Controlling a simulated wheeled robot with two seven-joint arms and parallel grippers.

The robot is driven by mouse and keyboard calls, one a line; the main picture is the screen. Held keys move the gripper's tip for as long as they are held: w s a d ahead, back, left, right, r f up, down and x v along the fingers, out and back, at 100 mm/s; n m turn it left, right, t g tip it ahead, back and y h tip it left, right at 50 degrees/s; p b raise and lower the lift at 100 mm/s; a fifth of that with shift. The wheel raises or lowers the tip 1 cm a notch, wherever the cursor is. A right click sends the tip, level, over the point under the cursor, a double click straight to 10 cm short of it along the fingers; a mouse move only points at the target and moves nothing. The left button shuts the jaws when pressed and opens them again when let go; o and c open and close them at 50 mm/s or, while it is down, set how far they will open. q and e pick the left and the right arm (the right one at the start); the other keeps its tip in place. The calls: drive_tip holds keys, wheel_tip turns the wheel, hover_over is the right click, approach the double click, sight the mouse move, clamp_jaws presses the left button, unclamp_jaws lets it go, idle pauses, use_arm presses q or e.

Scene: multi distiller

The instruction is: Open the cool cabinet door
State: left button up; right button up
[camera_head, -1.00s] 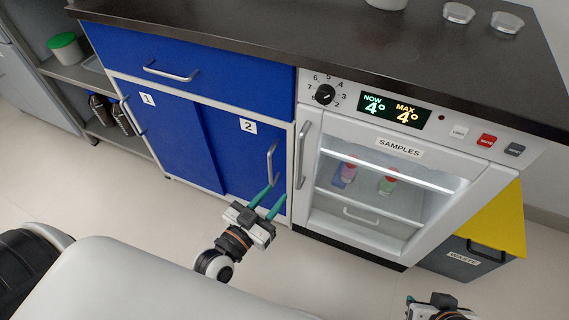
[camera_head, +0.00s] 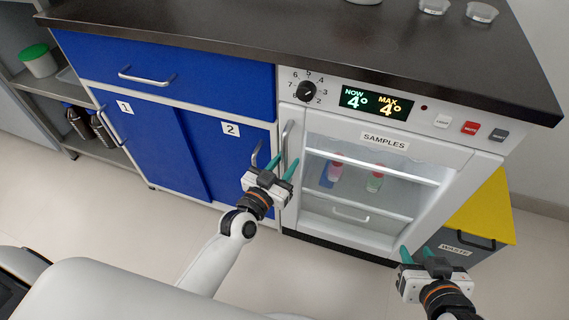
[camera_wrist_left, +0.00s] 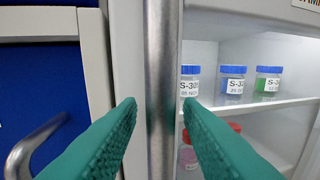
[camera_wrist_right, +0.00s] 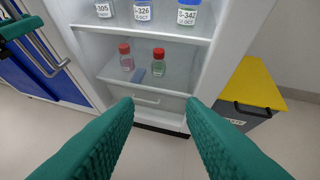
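The cool cabinet, labelled SAMPLES, has a glass door (camera_head: 372,190) that looks closed, with a vertical metal handle (camera_head: 288,150) on its left edge. My left gripper (camera_head: 279,165) is open at the lower part of this handle. In the left wrist view the handle (camera_wrist_left: 161,90) stands upright between the two teal fingers, which are apart from it on both sides. My right gripper (camera_head: 416,256) is open and empty, low in front of the cabinet's right side. In the right wrist view, bottles (camera_wrist_right: 187,12) show on the shelves behind the glass.
A blue cupboard door with its own handle (camera_head: 257,154) is just left of the cool cabinet handle. A grey waste bin with a yellow lid (camera_head: 480,212) stands right of the cabinet, near my right gripper. The floor in front is clear.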

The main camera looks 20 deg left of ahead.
use_arm(q)
clamp_jaws()
